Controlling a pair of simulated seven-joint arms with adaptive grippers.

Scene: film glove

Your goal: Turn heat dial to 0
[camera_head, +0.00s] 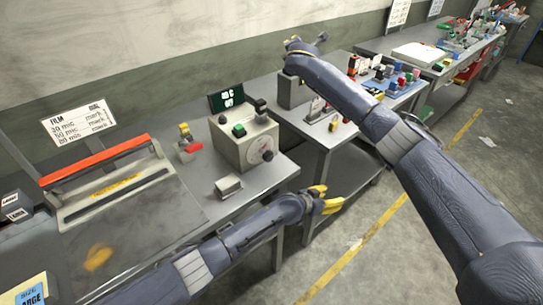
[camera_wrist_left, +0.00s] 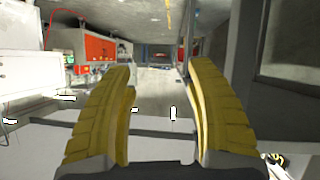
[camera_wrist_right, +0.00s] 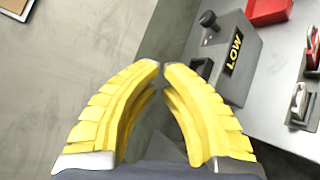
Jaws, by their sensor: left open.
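The heat dial (camera_head: 267,155) is a round pale disc with a dark centre on the front of a beige box (camera_head: 241,150) on the near bench. Its numbers are too small to read. The box has a green button (camera_head: 239,130) and a dark knob on top. My left gripper (camera_head: 328,200) is open and empty, in front of the bench edge, right of and below the dial, apart from it. Its spread yellow fingers show in the left wrist view (camera_wrist_left: 160,75).
A small dark screen (camera_head: 227,100) stands behind the box. A grey block (camera_head: 229,187) lies near the bench front. A sealer with a red bar (camera_head: 97,160) is at left. A grey box marked LOW (camera_wrist_right: 228,50) shows beside my right gripper. The aisle floor is mostly clear.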

